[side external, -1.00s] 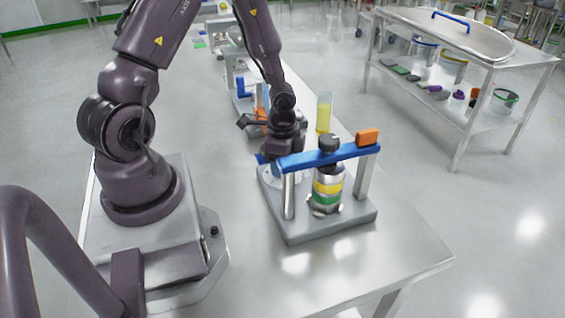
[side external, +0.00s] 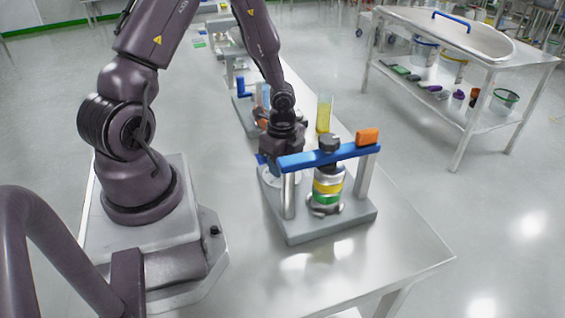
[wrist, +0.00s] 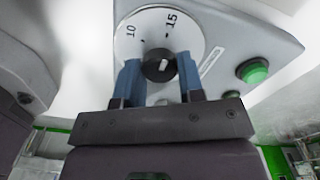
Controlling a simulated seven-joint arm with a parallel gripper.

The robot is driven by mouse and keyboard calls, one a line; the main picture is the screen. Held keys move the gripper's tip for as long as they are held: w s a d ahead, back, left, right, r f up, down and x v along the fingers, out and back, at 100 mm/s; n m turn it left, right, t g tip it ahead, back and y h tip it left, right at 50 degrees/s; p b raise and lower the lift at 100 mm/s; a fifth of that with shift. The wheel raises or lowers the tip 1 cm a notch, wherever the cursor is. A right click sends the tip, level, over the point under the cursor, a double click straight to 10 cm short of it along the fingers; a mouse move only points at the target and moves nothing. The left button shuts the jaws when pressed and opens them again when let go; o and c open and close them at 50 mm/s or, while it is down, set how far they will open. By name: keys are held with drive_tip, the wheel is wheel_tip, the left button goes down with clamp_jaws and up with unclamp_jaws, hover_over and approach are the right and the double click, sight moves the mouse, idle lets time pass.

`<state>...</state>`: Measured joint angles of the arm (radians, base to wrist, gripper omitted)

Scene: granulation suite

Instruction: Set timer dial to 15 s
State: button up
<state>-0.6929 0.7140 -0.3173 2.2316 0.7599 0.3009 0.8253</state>
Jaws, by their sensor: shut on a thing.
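The timer dial (wrist: 190,42) is a white disc marked 10 and 15 on a grey panel, with a black knob (wrist: 155,67) at its centre. A white pointer line on the knob points up the picture, roughly towards the 15 tick; its exact alignment is hard to tell. My gripper (wrist: 160,72) is shut on the knob, one blue finger on each side. In the side external view, part of the white dial (side external: 268,181) shows beneath my gripper (side external: 268,163), at the left of the grey device base. The knob is hidden there.
A green button (wrist: 253,71) sits right of the dial. The device's blue crossbar (side external: 325,157) with an orange end stands close beside my gripper, above a banded cylinder (side external: 328,187). A yellow-filled clear cylinder (side external: 324,115) stands behind. The table's front right is clear.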

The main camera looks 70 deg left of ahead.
drive_tip(key=o, duration=0.9)
wheel_tip(320, 180, up, 13)
idle(0.4)
